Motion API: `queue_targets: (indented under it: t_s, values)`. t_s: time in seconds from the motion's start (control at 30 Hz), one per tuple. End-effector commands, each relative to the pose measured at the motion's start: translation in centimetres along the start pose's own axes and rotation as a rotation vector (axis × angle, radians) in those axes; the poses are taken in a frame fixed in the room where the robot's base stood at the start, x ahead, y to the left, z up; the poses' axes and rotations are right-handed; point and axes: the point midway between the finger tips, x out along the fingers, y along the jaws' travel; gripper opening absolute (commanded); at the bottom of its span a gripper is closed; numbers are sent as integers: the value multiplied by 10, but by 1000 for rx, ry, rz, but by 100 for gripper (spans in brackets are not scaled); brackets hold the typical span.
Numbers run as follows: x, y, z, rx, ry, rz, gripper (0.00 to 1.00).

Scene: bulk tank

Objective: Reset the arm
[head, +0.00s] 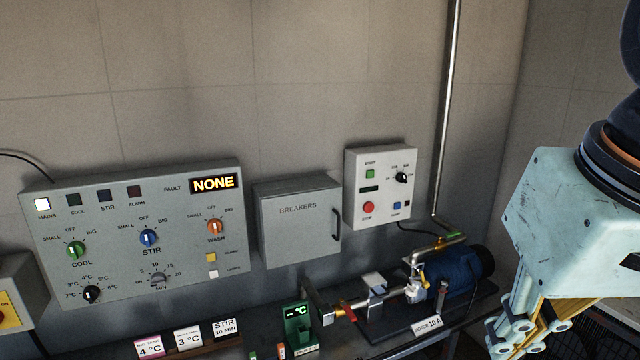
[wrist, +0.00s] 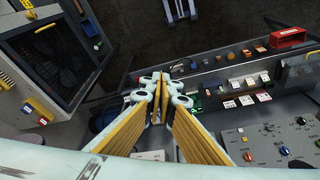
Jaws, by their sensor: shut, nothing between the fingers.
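My gripper (head: 508,338) hangs at the lower right of the head view, below its pale blue housing. The bottom edge of that view cuts off part of it. In the wrist view my gripper (wrist: 158,98) points away from the camera with its yellow-padded fingers together. It is shut with nothing between the fingers. It is to the right of the blue motor (head: 455,270) in the head view and appears apart from everything.
A grey control panel (head: 120,205) reading NONE, a closed breakers box (head: 297,225) and a start/stop box (head: 381,160) hang on the wall. A bench with a green meter (head: 299,328) stands below. The wrist view shows a dark cabinet (wrist: 60,60) and a red case (wrist: 290,38).

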Motion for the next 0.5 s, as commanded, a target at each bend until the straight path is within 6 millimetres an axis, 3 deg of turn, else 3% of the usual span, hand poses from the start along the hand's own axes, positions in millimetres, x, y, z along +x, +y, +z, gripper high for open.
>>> queue_targets:
  t_s: [0.2, 0.5]
  values:
    - [8, 0, 32, -39, 17, 0, 0]
    - [12, 0, 45, -56, 23, 0, 0]
